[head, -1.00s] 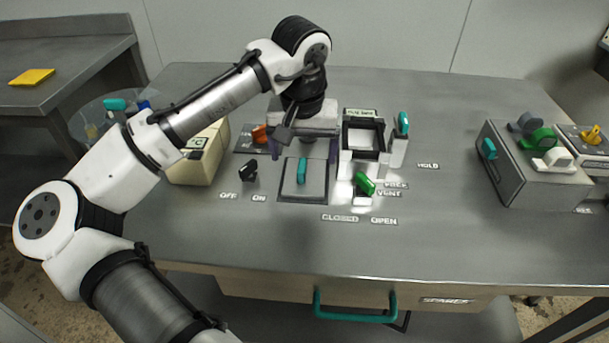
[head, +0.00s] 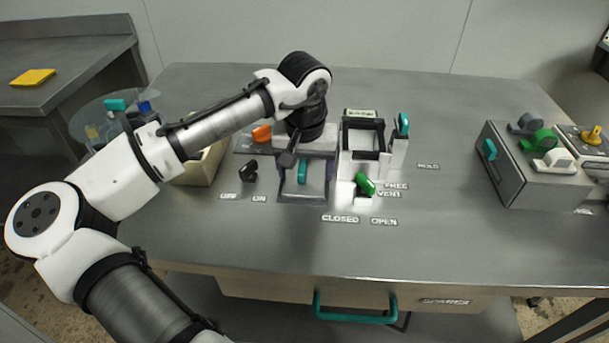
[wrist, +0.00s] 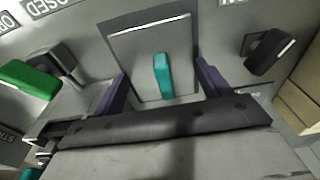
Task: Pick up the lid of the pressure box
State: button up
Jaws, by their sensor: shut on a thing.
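The lid, a flat grey plate (head: 316,187) with a teal upright handle (head: 302,172), lies on a dark base on the bench. In the wrist view the lid (wrist: 138,52) shows its teal handle (wrist: 163,76) between my two purple fingers. My gripper (head: 305,178) is low over the plate, shut on the lid with one finger along each side. The fingers stand apart from the handle; their contact with the plate edges is hard to see.
A black switch (head: 248,171) stands left of the lid, and an orange knob (head: 262,134) behind it. A green lever (head: 365,184) and a teal knob (head: 403,124) are by the box. A grey control box (head: 508,168) stands at right. The bench front is clear.

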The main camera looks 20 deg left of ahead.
aim_at(305, 165)
jog(key=shift+r, duration=0.15)
jog(key=shift+c, duration=0.2)
notch_tip(305, 165, up, 20)
jog(key=p, duration=0.2)
dwell(0.5)
jog(key=shift+w, duration=0.15)
